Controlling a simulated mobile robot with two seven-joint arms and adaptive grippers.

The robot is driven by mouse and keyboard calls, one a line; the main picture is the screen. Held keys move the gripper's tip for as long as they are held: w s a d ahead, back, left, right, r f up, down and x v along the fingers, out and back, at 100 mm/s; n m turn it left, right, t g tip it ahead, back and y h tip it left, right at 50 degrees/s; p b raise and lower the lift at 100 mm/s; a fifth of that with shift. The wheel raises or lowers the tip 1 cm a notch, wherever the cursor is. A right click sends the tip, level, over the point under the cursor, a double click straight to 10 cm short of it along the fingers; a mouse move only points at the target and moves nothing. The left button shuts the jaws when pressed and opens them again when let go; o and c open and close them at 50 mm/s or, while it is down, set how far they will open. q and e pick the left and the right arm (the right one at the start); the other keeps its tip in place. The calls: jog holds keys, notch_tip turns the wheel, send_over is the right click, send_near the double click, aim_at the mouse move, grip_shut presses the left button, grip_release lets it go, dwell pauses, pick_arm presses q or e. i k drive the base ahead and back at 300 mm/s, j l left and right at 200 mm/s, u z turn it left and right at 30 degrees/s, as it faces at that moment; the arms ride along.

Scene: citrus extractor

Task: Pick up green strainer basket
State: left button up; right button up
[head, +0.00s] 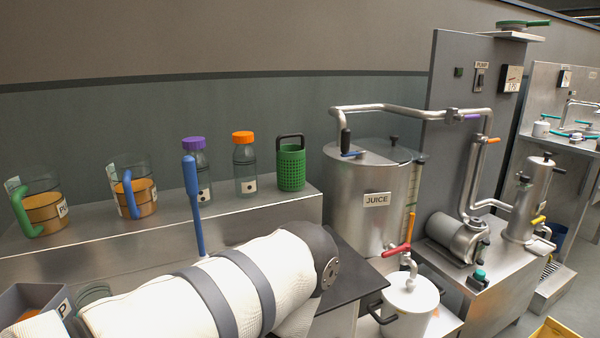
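The green strainer basket (291,168) stands upright on the steel shelf (130,250). It is a perforated green cylinder with a dark loop handle on top. It stands near the shelf's right end, just right of the orange-capped bottle. One of my arms, in a white padded sleeve with grey bands, reaches across the lower left in front of the shelf. Its dark round joint is below the basket, apart from it. Neither of my grippers shows.
An orange-capped bottle (245,166), a purple-capped bottle (196,172) and two juice jugs (44,205) stand left of the basket. A blue upright handle (192,205) rises before the shelf. The steel JUICE tank (365,215) stands right; a lidded white pot (410,294) is below.

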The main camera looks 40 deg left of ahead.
aim_at(290, 158)
jog(key=u, duration=1.35)
